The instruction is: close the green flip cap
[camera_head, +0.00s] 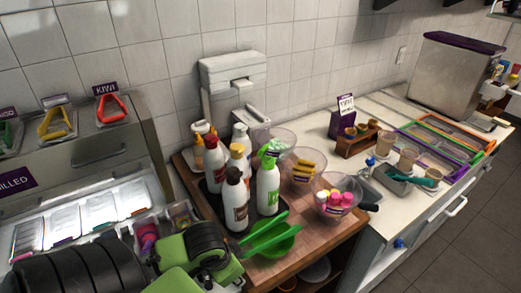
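The green flip cap (269,153) sits on top of a white squeeze bottle (267,192) with a green label. The bottle stands upright among other bottles on the wooden cart top. The cap looks raised and tilted, but its hinge is too small to make out. Black and green parts of my arm fill the lower left, in front of the cart. My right gripper does not show.
White bottles with a brown cap (235,200) and a red cap (214,163) crowd the left side. Clear bowls (341,196) stand to the right. Some wooden top (318,233) is bare.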

